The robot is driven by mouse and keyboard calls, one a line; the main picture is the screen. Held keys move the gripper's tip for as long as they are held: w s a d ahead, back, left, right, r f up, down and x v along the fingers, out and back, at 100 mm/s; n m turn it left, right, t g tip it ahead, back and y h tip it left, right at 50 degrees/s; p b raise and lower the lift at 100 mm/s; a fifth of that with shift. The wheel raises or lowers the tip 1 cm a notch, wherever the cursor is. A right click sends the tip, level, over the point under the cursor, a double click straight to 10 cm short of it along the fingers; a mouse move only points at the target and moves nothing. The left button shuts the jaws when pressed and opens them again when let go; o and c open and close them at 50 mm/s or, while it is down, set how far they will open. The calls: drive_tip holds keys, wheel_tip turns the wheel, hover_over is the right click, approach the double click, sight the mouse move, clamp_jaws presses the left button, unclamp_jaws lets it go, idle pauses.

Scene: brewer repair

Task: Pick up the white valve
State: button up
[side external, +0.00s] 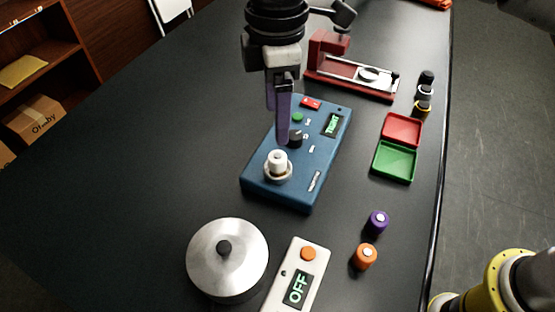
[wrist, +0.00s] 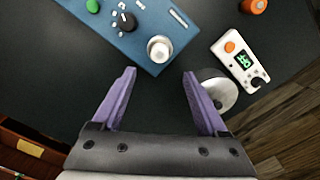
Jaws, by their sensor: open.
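The white valve (side external: 278,160) stands upright in a round collar at the front left corner of the blue brewer box (side external: 255,189). In the wrist view the valve (wrist: 160,48) shows as a round white knob at the box's edge, a little beyond the gap between the fingertips. My gripper (side external: 277,125) has purple fingers and is above the box, just behind and above the valve in the side view. In the wrist view my gripper (wrist: 159,74) is open with nothing between its fingers. The fingers appear apart from the valve.
A black knob (side external: 295,139) stands close behind the valve. Purple (side external: 377,222) and orange (side external: 364,257) cylinders stand right. The table left of the box is clear.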

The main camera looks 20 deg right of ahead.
sight(278, 156)
wheel_tip(278, 156, down, 10)
drive_tip(key=shift+d+r, duration=0.1)
drive_tip(key=shift+r, duration=0.1)
idle(0.3)
drive_tip(key=shift+c, duration=0.3)
drive_tip(key=shift+r, duration=0.1)
clamp_jaws()
